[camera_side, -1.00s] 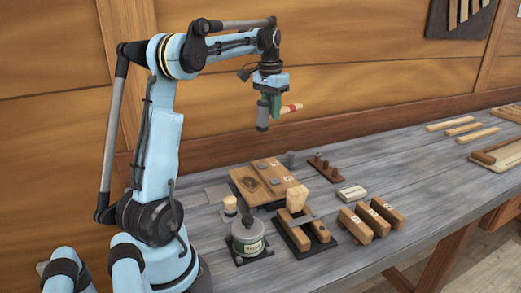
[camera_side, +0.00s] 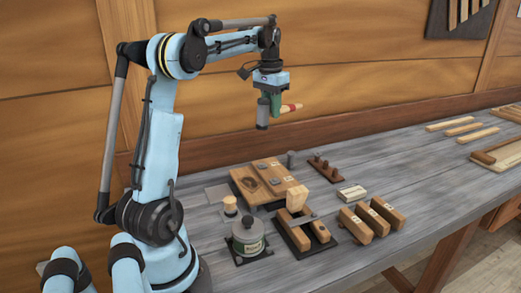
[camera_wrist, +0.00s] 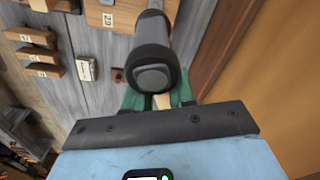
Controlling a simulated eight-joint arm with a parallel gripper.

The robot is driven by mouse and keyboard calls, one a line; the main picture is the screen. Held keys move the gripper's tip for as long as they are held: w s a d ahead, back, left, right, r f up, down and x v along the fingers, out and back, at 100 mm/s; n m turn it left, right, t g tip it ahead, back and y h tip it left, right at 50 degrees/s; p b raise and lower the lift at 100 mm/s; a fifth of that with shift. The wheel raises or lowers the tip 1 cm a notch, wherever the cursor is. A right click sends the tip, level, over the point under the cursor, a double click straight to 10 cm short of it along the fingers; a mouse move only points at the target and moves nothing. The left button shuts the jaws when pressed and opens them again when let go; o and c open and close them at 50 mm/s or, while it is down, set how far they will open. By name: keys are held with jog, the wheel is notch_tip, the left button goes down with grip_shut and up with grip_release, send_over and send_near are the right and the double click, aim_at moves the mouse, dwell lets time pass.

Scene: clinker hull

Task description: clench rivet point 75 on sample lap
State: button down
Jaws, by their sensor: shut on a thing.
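My gripper (camera_side: 276,106) has green fingers and is shut on a hammer-like tool. The tool has a dark grey cylindrical head (camera_side: 262,114) and a wooden handle with a red band. The head also shows large in the wrist view (camera_wrist: 152,66), where it hides part of the bench. The tool is high above the bench, apart from everything. The sample lap appears to be the wooden piece (camera_side: 246,179) below, with grey metal spots and small pale tags. Part of it shows at the top of the wrist view (camera_wrist: 90,14). The tag numbers are too small to read.
A lidded jar (camera_side: 249,246) and a brush-like wooden knob (camera_side: 230,203) stand at the front left. A dark-based wooden stand (camera_side: 319,229) holds an upright mallet-like piece. Tagged blocks (camera_side: 354,223), a pale box (camera_side: 352,193) and a pegged rack (camera_side: 325,170) lie rightward.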

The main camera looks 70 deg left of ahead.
jog(key=shift+s+f, duration=0.1)
jog(key=shift+f, duration=0.1)
jog(key=shift+s+d+t+y, duration=0.15)
jog(key=shift+t+y, duration=0.15)
jog(key=shift+t, duration=0.2)
dwell(0.3)
notch_tip(320, 180, down, 12)
jog(key=shift+r, duration=0.15)
notch_tip(320, 180, up, 12)
jog(key=shift+f, duration=0.1)
jog(key=shift+r, duration=2)
